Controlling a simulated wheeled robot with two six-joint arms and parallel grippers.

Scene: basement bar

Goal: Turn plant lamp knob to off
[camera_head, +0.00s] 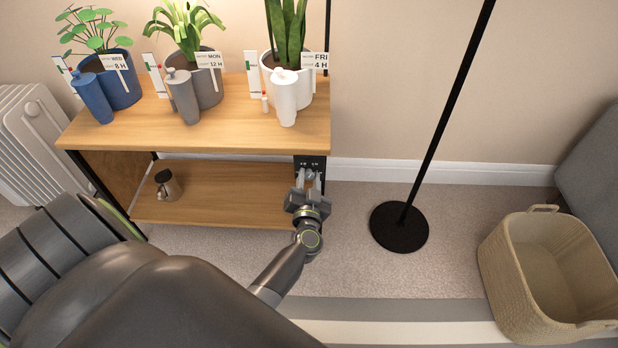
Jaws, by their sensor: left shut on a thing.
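A small black control panel (312,162) is mounted at the right end of the wooden shelf unit, just below its top board. Small light marks show along its upper part. My left gripper (309,182) reaches up to the front of this panel, with its fingers closed on a knob there. The fingers hide the knob, so I cannot tell its setting. My right gripper is out of view.
The shelf top (220,130) holds blue, grey and white plant pots with bottles and cards. A metal canister (167,186) stands on the lower shelf (230,190). A floor lamp base (399,228) and wicker basket (545,275) stand right; carpet between is clear.

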